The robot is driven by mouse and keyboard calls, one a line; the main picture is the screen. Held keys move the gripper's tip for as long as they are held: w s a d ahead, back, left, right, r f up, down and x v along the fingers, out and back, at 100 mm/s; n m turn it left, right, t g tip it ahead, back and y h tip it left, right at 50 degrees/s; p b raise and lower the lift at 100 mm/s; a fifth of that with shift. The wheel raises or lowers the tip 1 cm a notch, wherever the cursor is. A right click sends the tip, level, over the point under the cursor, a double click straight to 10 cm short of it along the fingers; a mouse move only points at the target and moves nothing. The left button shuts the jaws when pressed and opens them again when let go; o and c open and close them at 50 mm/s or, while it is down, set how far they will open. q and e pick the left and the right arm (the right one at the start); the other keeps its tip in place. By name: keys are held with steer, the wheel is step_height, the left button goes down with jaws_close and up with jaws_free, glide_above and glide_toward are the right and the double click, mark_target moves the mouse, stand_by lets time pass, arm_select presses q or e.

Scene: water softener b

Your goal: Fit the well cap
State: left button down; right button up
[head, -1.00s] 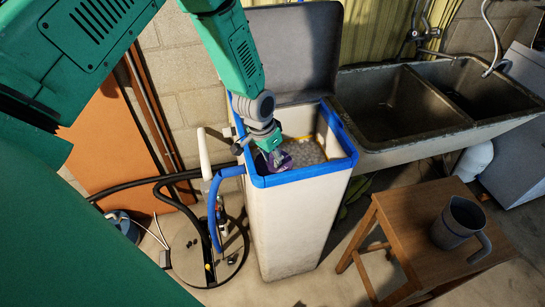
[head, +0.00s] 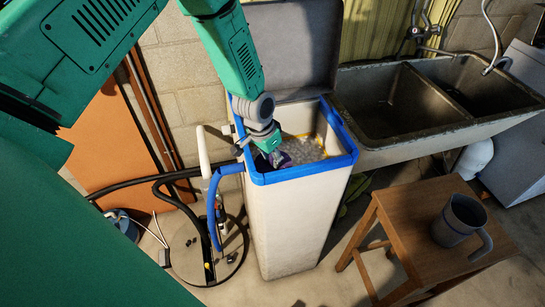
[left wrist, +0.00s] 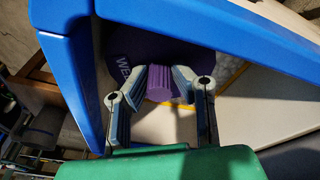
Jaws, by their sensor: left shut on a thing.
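The well cap is dark purple with a ridged knob and part of some lettering; it shows in the left wrist view (left wrist: 128,50) and as a small purple patch inside the tank in the head view (head: 281,159). My left gripper (head: 274,152) reaches down into the open tank near its left wall. In the left wrist view its fingers (left wrist: 159,83) are shut on the purple knob, one on each side. The tank (head: 290,220) is cream with a blue rim. The well opening is hidden, and I cannot tell whether the cap touches it. My right gripper is out of view.
Grey granular matter (head: 304,149) lies inside the tank. A grey lid (head: 292,45) stands open behind it. A double concrete sink (head: 400,100) is at the right, with a wooden stool (head: 395,225) and grey jug (head: 460,222) in front. Black hoses (head: 150,183) run at the left.

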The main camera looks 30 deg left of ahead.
arm_select(q)
steer(key=shift+f, duration=0.1)
steer(key=c, duration=1.3)
jaws_free()
steer(key=v, duration=1.1)
steer(key=shift+s+r, duration=0.1)
steer(key=shift+r, duration=0.25)
